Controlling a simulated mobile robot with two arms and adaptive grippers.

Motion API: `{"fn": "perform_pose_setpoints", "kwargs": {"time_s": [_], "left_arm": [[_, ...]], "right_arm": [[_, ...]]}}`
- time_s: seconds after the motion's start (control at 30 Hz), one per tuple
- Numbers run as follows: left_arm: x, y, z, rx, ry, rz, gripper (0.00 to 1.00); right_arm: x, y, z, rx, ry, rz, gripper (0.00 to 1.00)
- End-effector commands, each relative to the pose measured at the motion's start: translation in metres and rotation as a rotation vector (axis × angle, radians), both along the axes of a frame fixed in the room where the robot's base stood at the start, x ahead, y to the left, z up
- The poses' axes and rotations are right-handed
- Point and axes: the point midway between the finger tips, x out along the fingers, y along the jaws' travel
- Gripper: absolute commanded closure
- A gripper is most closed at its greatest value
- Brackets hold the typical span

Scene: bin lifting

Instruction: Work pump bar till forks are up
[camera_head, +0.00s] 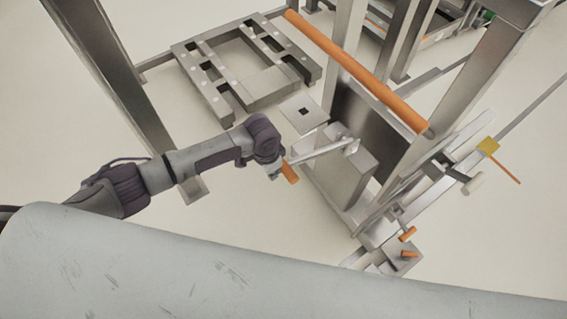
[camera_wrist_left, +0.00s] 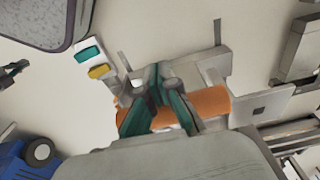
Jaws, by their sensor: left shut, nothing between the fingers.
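The pump bar (camera_head: 318,150) is a thin steel lever slanting out from the lift's pump housing (camera_head: 345,175), with an orange grip (camera_head: 290,172) at its free end. My left gripper (camera_head: 277,172) is at this orange grip, its fingers small and partly hidden in the head view. In the left wrist view its teal fingers (camera_wrist_left: 165,108) are shut, and the orange grip (camera_wrist_left: 208,104) shows on both sides of them. Contact is unclear. A flat steel frame with slots (camera_head: 245,75), apparently the forks, is low near the floor. My right gripper does not show clearly.
A steel upright with a long orange bar (camera_head: 360,75) stands behind the pump. Short orange handles (camera_head: 408,235) are at the lift's lower right. A large grey surface (camera_head: 200,265) fills the near foreground.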

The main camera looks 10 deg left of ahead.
Motion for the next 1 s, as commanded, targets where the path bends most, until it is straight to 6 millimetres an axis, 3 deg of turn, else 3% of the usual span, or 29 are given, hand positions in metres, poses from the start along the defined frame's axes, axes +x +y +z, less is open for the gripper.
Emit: {"fn": "perform_pose_setpoints", "kwargs": {"time_s": [0.17,0.6,0.8,1.0], "left_arm": [[0.000,0.002,0.018,-0.001,-0.002,-0.001,1.00],[-0.006,0.008,0.103,-0.002,-0.002,0.000,1.00],[-0.008,0.009,0.118,0.000,0.000,0.001,1.00],[-0.008,0.009,0.119,0.000,0.000,0.001,1.00]], "right_arm": [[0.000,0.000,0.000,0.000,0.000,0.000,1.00],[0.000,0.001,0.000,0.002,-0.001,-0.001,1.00],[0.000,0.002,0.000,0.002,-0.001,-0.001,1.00],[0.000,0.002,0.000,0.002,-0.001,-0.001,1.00]]}}
